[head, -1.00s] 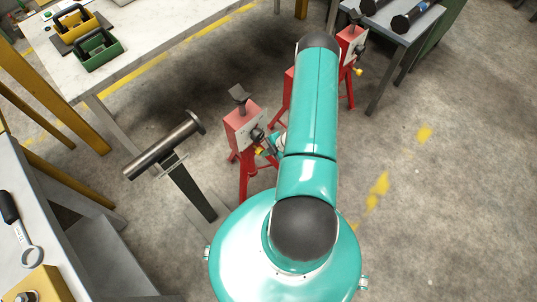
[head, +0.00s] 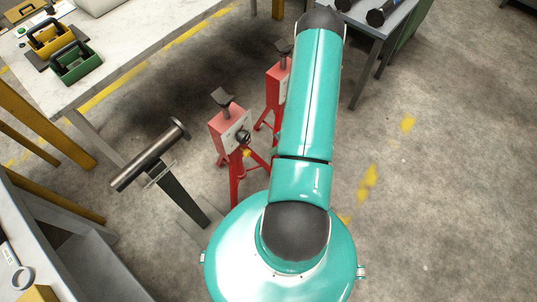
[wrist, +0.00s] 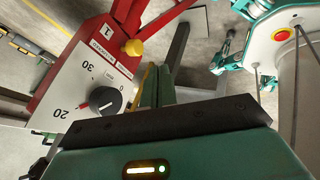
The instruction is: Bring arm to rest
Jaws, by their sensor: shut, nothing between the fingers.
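My gripper (wrist: 160,86) shows in the wrist view with its fingers together and nothing between them. In the head view my teal arm (head: 309,95) reaches up and away from me, and it hides the gripper. In the wrist view a red stand (wrist: 110,40) with a white dial panel (wrist: 85,88) and a black knob is close on the left of the fingers. I cannot tell whether they touch. The flanged spool (head: 150,155), a grey metal tube with a dark flange at its upper right end, lies on a post support left of the arm.
Two red stands (head: 229,130) (head: 277,82) stand left of the arm. A white table (head: 130,60) with yellow and green carriers is at upper left. A grey bench (head: 85,270) is at lower left. A grey table (head: 365,22) is behind the arm's far end. The floor at right is clear.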

